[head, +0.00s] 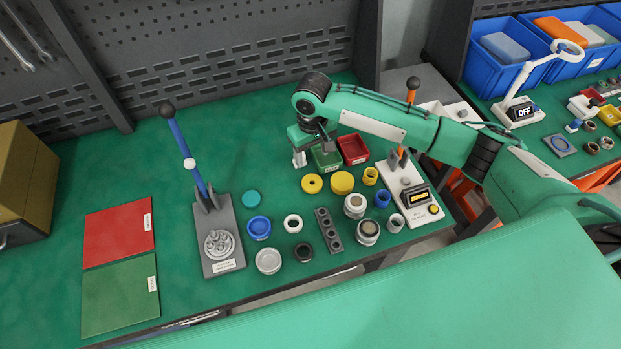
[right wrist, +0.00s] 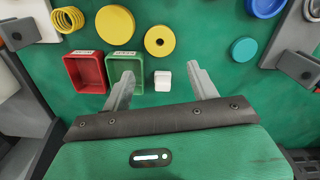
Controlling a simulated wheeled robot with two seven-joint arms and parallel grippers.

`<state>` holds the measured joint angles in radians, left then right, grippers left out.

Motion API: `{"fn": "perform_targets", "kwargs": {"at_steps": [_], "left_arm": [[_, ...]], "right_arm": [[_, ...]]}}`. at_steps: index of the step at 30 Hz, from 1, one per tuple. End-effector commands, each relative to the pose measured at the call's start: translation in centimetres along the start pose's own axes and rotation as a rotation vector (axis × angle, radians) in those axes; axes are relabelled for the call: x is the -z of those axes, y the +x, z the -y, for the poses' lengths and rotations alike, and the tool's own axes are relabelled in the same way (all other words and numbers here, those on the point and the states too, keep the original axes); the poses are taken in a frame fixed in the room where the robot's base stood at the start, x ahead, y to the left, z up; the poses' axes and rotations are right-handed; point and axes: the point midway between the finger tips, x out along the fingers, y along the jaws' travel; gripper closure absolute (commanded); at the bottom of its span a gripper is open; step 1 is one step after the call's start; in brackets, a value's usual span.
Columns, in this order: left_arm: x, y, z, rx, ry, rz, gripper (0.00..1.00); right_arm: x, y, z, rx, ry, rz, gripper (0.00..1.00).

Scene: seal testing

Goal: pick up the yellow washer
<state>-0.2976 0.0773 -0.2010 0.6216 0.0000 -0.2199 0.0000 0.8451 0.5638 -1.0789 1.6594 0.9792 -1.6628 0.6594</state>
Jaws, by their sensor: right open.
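The yellow washer (head: 312,184), a flat ring with a small hole, lies on the green table beside a larger yellow disc (head: 342,183). In the right wrist view the washer (right wrist: 160,40) lies beyond my fingertips, roughly between their lines. My right gripper (head: 312,154) is over the table behind the washer, near the green tray; it holds nothing. In the right wrist view its two fingers (right wrist: 163,80) are spread wide, with a small white block (right wrist: 162,81) seen between them. My left gripper is out of view.
A green tray (right wrist: 125,58) and a red tray (right wrist: 84,72) stand beside the gripper. A lever press (head: 221,255) stands left. Some table left of the washer is clear.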

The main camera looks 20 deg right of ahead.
Motion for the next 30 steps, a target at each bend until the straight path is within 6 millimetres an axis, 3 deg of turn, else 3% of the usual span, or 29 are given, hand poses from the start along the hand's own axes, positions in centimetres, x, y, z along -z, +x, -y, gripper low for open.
{"fn": "perform_targets", "kwargs": {"at_steps": [9,17,25,30], "left_arm": [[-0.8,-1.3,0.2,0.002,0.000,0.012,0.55],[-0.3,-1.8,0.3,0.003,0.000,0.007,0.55],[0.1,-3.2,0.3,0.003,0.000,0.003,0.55],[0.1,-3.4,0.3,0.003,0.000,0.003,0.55]], "right_arm": [[-0.1,5.9,0.1,0.001,-0.002,0.002,0.40],[0.0,7.8,0.1,0.000,-0.002,0.001,0.40],[0.1,11.4,-0.1,0.000,-0.003,0.002,0.40],[0.1,12.5,-0.1,0.001,-0.003,0.000,0.40]]}}
